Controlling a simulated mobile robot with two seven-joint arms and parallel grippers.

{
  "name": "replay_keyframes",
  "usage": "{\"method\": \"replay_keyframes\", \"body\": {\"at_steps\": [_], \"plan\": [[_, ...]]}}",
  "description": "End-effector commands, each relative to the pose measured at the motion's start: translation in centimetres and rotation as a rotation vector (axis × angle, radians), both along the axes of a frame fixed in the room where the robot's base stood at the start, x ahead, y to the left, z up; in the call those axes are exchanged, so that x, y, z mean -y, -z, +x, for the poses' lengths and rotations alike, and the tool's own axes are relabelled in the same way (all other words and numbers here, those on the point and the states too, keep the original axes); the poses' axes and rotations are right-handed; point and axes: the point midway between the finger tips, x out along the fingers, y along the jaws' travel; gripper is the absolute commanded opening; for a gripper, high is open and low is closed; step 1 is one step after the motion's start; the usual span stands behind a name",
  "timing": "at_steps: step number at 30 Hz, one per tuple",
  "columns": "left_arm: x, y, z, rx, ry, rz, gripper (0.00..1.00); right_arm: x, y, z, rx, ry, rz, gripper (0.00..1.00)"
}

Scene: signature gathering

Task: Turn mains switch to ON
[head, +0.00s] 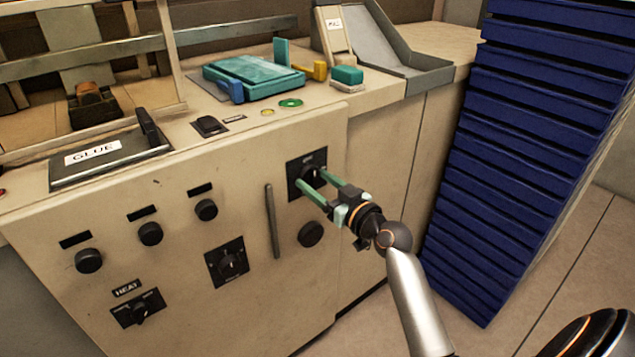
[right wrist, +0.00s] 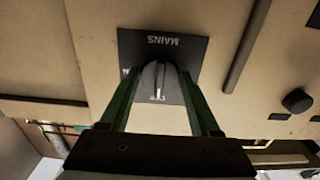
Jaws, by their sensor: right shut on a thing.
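The mains switch (head: 310,167) is a black rotary knob on a square black plate at the upper right of the beige panel. In the right wrist view, the plate reads MAINS upside down, and the grey knob (right wrist: 152,78) lies between the green fingers. My right gripper (head: 314,178) reaches the knob from the lower right and is shut on it. The knob's white mark (right wrist: 158,94) shows, but the position lettering is too small or hidden to read fully. My left gripper is not in view.
A vertical handle bar (head: 272,222) stands left of the switch, and a round black knob (head: 311,234) sits below it. Other knobs and a HEAT switch (head: 138,308) are further left. A stack of blue trays (head: 520,150) rises on the right.

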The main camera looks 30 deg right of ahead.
Motion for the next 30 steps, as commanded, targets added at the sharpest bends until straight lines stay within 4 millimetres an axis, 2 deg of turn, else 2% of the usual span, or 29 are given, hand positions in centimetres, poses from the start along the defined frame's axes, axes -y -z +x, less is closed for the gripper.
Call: {"method": "replay_keyframes", "body": {"at_steps": [1,3,14,20,30], "plan": [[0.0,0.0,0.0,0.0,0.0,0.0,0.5,0.0,0.0,0.0,-0.001,0.0,0.0,0.14],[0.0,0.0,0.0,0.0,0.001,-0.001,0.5,0.0,0.0,0.0,-0.001,0.0,0.0,0.08],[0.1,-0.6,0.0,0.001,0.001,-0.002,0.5,0.0,-0.1,0.0,-0.007,-0.001,0.061,0.08],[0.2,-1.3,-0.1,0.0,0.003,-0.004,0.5,-0.1,-0.2,0.0,-0.017,-0.001,0.191,0.08],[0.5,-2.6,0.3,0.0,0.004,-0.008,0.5,-0.1,-0.3,0.0,-0.042,-0.001,0.507,0.07]]}}
